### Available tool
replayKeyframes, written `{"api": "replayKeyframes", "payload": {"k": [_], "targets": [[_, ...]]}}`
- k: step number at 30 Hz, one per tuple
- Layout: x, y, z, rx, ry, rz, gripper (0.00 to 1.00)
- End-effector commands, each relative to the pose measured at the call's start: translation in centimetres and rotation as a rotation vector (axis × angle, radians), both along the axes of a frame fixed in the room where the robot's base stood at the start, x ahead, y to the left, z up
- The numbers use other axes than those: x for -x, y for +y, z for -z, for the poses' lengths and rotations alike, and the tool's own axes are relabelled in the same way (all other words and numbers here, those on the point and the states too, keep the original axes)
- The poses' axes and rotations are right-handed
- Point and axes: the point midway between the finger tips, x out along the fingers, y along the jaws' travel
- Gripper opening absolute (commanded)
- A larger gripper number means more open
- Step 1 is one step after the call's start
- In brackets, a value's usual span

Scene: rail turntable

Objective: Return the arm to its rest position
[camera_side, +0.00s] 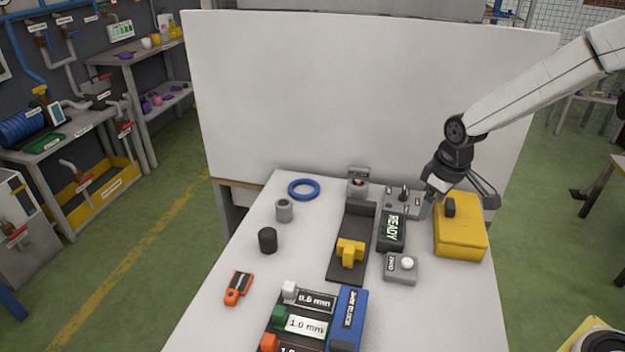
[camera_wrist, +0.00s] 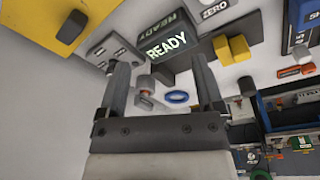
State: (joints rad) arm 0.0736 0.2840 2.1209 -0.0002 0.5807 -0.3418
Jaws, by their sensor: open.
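My gripper (camera_wrist: 162,88) is open in the wrist view, with its two dark fingers apart and nothing held between them. In the side view my gripper (camera_side: 455,188) is at the back right of the white table. It is above and beside the yellow box (camera_side: 461,240) and near a grey plate with knobs (camera_side: 401,203). Whether it touches either one cannot be told. A black display reading READY (camera_side: 392,232) stands just left of the box; it also shows in the wrist view (camera_wrist: 165,50).
A dark rail with a yellow block (camera_side: 349,252) is at mid-table. A ZERO button box (camera_side: 400,268), blue ring (camera_side: 304,189), grey cylinder (camera_side: 284,210), black cylinder (camera_side: 267,240), orange tool (camera_side: 237,287) and labelled gauge rack (camera_side: 348,312) stand around it. A white panel (camera_side: 350,90) rises behind.

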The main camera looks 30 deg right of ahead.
Motion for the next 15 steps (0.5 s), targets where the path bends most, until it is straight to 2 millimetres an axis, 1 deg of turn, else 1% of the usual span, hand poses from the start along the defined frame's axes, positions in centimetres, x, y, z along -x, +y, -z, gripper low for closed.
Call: {"api": "replayKeyframes", "payload": {"k": [1,3,9,12,15], "targets": [[1.3,0.5,0.0,-0.005,-0.009,0.025,0.85],[3.1,1.0,0.1,-0.013,-0.022,0.067,0.85],[7.8,2.2,0.6,-0.041,-0.055,0.178,0.85],[9.5,2.6,0.9,-0.051,-0.066,0.219,0.85],[10.6,2.8,1.1,-0.059,-0.074,0.247,0.85]]}}
